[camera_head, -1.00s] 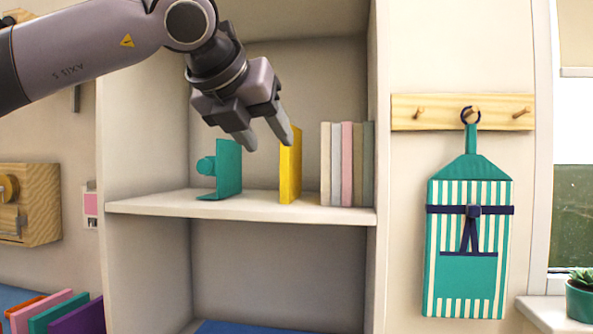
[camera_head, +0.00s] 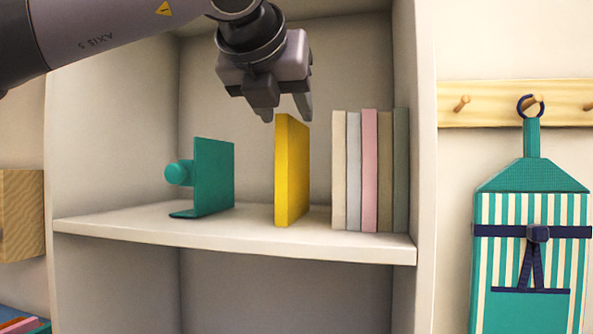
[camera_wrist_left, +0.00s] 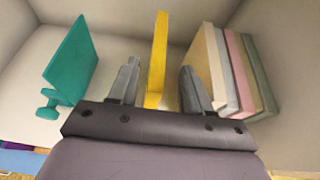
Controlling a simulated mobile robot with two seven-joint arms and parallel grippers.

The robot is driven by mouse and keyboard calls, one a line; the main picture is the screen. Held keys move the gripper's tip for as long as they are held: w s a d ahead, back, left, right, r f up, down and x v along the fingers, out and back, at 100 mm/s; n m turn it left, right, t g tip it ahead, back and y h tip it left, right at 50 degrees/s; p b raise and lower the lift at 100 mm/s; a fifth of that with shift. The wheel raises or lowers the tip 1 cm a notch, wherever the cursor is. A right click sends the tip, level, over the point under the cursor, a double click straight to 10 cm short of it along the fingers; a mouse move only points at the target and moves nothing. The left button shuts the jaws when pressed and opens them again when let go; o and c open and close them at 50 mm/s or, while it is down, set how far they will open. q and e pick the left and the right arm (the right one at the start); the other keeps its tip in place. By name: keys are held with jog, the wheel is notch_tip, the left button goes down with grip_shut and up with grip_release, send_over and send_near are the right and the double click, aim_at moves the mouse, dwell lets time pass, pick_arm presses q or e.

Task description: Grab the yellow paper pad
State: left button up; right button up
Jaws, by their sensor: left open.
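The yellow paper pad (camera_head: 291,172) stands upright on the shelf, between a teal bookend and a row of books. My left gripper (camera_head: 288,112) is open and empty, pointing down just above the pad's top edge. In the left wrist view the yellow pad (camera_wrist_left: 157,60) shows between the two spread fingers of the left gripper (camera_wrist_left: 157,84), with a gap on either side. My right gripper is in neither view.
The teal bookend (camera_head: 213,177) with a round knob stands left of the pad. Several upright books (camera_head: 354,170) stand close on its right, near the cabinet's side wall (camera_head: 427,150). The shelf (camera_head: 250,238) has a front edge below. A striped apron (camera_head: 531,250) hangs at right.

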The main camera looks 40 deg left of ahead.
pick_arm(q)
send_over(295, 169)
jog(key=a, duration=0.1)
jog(key=shift+w+a+f, duration=0.1)
jog(key=shift+w+f, duration=0.1)
jog(key=shift+f, duration=0.35)
jog(key=shift+w+a+f, duration=0.1)
jog(key=shift+w+f, duration=0.05)
jog(key=shift+f, duration=0.35)
grip_shut()
